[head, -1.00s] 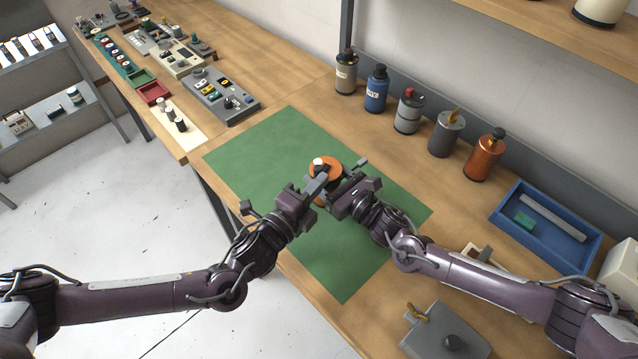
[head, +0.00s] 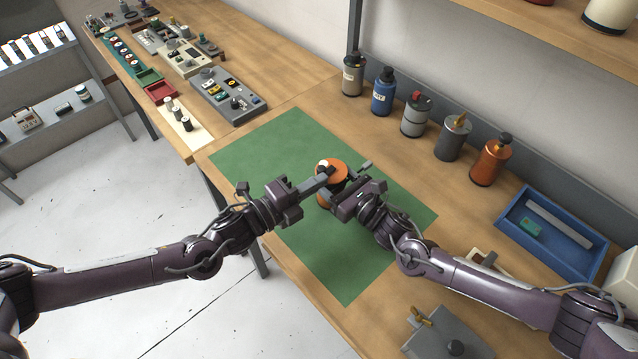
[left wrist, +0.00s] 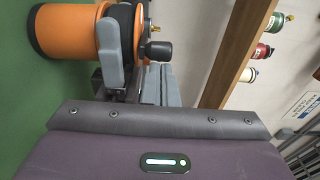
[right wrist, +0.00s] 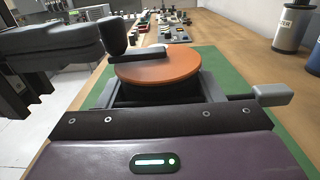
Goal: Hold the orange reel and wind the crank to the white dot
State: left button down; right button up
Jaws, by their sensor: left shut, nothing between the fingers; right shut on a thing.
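The orange reel (head: 331,170) stands upright on the green mat (head: 260,150), with an orange top disc (right wrist: 160,68) and a dark middle. My right gripper (right wrist: 160,92) is shut around its dark middle, one finger on each side. The crank (right wrist: 140,54) lies across the top disc and carries an upright black knob (right wrist: 117,38). The left wrist view also shows the knob (left wrist: 158,50). My left gripper (head: 326,174) is shut and empty, its fingertips close beside the knob; I cannot tell whether they touch. A small white patch (head: 320,163) shows at the reel's top edge; I cannot confirm it is the dot.
Several canisters, including a blue one (head: 384,92), line the wall at the right. A blue tray (head: 500,218) and a grey box (head: 448,335) lie nearer me. Control panels (head: 228,92) stand at the back left. The mat around the reel is clear.

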aim_at(317, 173)
pick_arm(q)
jog(key=w+a+m+g+h, duration=0.1)
jog(key=m+g, duration=0.1)
jog(key=g, duration=0.1)
jog(key=m+g+h, duration=0.1)
jog(key=m+g, duration=0.1)
jog(key=g, duration=0.1)
jog(key=w+a+m+g+h, duration=0.1)
jog(key=m+g+h, duration=0.1)
jog(key=shift+w+a+g, duration=0.3)
jog(key=shift+g, duration=0.1)
jog(key=w+m+g, duration=0.1)
jog(key=w+g, duration=0.1)
jog(key=w, duration=0.4)
jog(key=shift+a, duration=0.2)
jog(key=shift+w, duration=0.1)
dwell(0.3)
